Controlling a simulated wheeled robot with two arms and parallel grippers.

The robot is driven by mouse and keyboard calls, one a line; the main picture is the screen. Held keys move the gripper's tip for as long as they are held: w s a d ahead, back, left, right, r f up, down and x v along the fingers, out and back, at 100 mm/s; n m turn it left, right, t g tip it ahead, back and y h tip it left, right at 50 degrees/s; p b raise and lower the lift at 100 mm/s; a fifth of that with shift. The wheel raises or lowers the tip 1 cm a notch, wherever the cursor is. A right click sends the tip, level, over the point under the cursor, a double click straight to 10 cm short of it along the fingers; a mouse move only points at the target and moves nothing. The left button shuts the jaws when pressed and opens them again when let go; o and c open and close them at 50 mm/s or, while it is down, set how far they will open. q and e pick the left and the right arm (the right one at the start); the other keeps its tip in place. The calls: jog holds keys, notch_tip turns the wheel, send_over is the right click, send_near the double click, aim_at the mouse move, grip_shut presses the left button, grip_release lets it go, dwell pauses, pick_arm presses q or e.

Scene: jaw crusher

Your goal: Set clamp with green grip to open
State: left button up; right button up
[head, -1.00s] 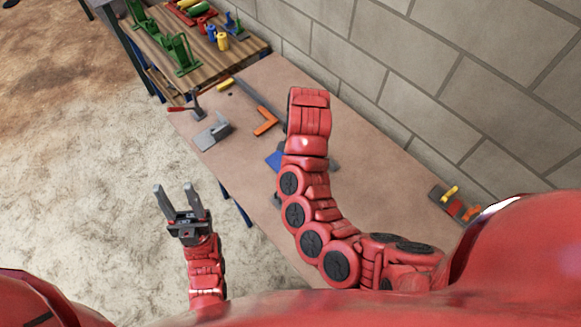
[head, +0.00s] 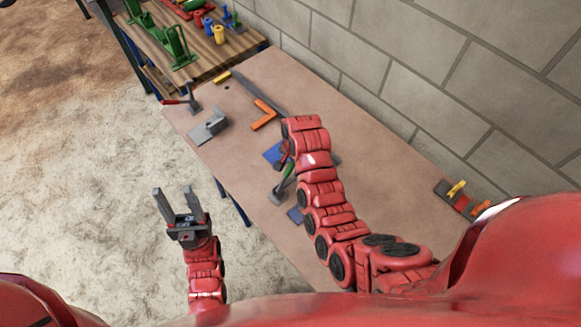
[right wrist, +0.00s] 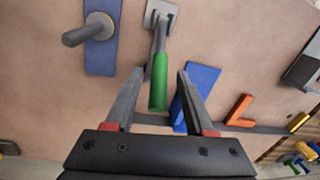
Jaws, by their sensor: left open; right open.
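The clamp has a green grip (right wrist: 159,82) and a grey metal lever and base (right wrist: 160,22). In the right wrist view the grip points toward my right gripper (right wrist: 160,76), which is open. The grip's end appears between the two fingers, with gaps on both sides; I cannot tell how deep it sits. In the head view the green grip (head: 289,177) shows beside my right arm, whose gripper is mostly hidden. My left gripper (head: 182,206) is open and empty over the floor, left of the table.
The brown table (head: 235,165) holds a blue plate with a grey peg (right wrist: 100,58), another blue plate (right wrist: 202,82), an orange angle piece (head: 264,115) and a grey block (head: 207,127). A block wall (head: 400,75) runs along the right. A wooden bench with tools stands behind.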

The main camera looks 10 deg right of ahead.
jog(key=shift+f, duration=0.45)
grip_shut()
dwell(1.2)
